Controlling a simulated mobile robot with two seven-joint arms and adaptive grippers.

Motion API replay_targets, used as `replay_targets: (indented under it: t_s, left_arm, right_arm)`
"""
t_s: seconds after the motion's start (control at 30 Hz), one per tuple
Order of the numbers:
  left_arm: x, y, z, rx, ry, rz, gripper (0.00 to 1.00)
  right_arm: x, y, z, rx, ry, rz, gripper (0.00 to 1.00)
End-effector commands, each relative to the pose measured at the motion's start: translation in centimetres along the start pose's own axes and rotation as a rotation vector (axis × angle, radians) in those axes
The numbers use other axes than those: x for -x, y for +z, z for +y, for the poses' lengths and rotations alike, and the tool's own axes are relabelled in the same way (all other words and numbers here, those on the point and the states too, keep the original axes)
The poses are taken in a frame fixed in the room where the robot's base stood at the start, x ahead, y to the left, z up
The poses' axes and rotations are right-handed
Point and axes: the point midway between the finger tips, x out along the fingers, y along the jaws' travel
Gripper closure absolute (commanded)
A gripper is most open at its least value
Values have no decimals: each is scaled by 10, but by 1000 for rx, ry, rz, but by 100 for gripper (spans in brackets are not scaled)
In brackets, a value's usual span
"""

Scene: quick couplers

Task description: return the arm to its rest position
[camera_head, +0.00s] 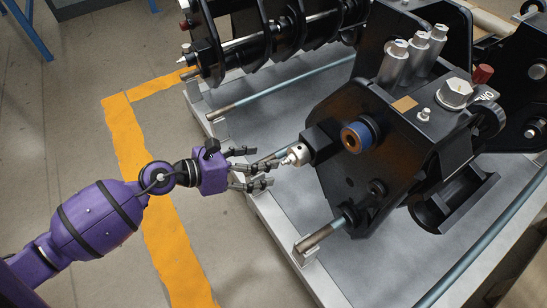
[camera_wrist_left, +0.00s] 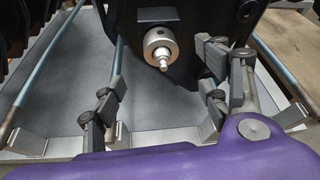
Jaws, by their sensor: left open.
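My left arm is purple and reaches in from the left in the head view. Its gripper (camera_head: 262,168) is open and empty, with its fingers spread near a silver coupler tip (camera_head: 297,155) on the black machine block (camera_head: 355,165). A small gap shows between the fingers and the tip. In the left wrist view the open fingers (camera_wrist_left: 160,98) stand on both sides, and the silver coupler (camera_wrist_left: 161,47) is beyond them, between and above the fingertips. My right gripper is in neither view.
The black attachment has a blue-ringed bushing (camera_head: 357,137) and silver cylinders (camera_head: 393,62). A toothed drum (camera_head: 270,40) stands behind. The grey metal pallet (camera_head: 265,110) has raised edges and blue-grey rods.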

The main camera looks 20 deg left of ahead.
Motion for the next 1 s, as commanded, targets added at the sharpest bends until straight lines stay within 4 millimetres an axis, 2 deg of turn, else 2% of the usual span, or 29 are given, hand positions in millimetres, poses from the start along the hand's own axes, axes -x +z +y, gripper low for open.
replay_targets:
  t_s: [0.2, 0.77, 0.87, 0.93, 1.0]
  left_arm:
    - [13, 1, 0, -1, -1, 0, 32]
    - [13, 3, 1, 28, 6, -9, 32]
    - [14, 22, 7, 199, 23, -93, 32]
    - [14, 37, 10, 395, 26, -180, 32]
    - [28, 52, 8, 660, 36, -274, 32]
  right_arm:
    - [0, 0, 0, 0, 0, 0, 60]
    - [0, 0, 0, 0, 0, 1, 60]
    - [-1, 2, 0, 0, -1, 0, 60]
    - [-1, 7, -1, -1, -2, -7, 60]
    - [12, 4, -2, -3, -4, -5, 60]
